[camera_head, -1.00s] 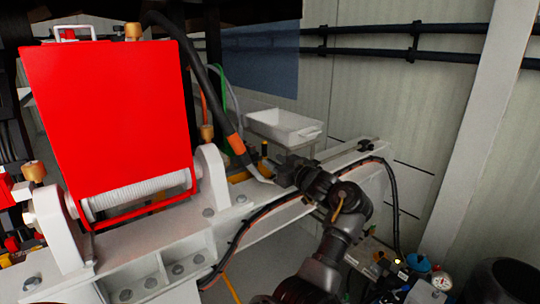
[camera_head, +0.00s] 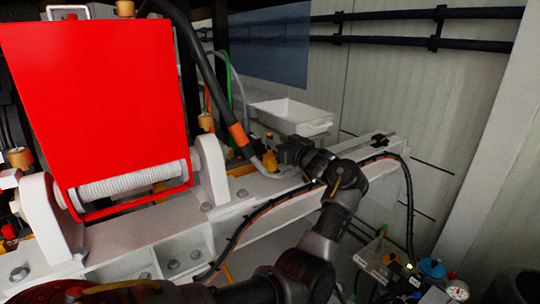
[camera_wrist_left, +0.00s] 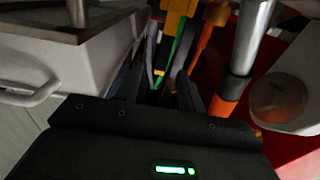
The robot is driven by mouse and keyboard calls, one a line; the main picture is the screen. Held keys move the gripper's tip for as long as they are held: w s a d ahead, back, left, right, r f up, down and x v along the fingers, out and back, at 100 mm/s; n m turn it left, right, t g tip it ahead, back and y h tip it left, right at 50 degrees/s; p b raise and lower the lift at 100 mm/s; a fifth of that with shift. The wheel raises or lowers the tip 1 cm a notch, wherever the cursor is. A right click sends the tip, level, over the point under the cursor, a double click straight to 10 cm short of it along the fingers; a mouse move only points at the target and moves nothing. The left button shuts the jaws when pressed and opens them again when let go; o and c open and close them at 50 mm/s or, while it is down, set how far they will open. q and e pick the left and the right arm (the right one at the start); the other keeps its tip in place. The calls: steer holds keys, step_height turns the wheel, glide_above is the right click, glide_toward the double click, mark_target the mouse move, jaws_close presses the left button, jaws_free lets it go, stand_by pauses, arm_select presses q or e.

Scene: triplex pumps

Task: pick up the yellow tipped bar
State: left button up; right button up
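A small upright yellow piece (camera_head: 270,141) stands behind the white beam, beside the orange-banded hose. It may be the yellow tip of the bar; the bar itself I cannot make out. In the left wrist view a yellow block (camera_wrist_left: 179,16) shows at the top, beyond the fingers, and a small yellow spot lies between them. My left gripper (camera_head: 277,158) is close to the yellow piece in the head view, above the beam. In the left wrist view my left gripper (camera_wrist_left: 162,88) has its two dark fingers apart, with nothing clearly held. My right gripper is not in view.
The black hose with an orange band (camera_head: 239,138) stands close left of the gripper. A white tray (camera_head: 318,127) lies just behind it. The white beam (camera_head: 235,209) runs below. A red panel (camera_head: 100,100) fills the left. A cable (camera_head: 240,235) drapes along the beam.

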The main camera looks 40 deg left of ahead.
mark_target(271, 136)
arm_select(q)
steer(key=shift+a+r+b, duration=0.1)
steer(key=shift+a+b, duration=0.25)
steer(key=shift+a, duration=0.05)
steer(key=b+x, duration=0.2)
steer(key=x, duration=0.2)
steer(key=shift+a+r, duration=0.1)
steer(key=shift+a, duration=0.05)
steer(key=shift+r, duration=0.15)
steer(key=c, duration=0.7)
jaws_close()
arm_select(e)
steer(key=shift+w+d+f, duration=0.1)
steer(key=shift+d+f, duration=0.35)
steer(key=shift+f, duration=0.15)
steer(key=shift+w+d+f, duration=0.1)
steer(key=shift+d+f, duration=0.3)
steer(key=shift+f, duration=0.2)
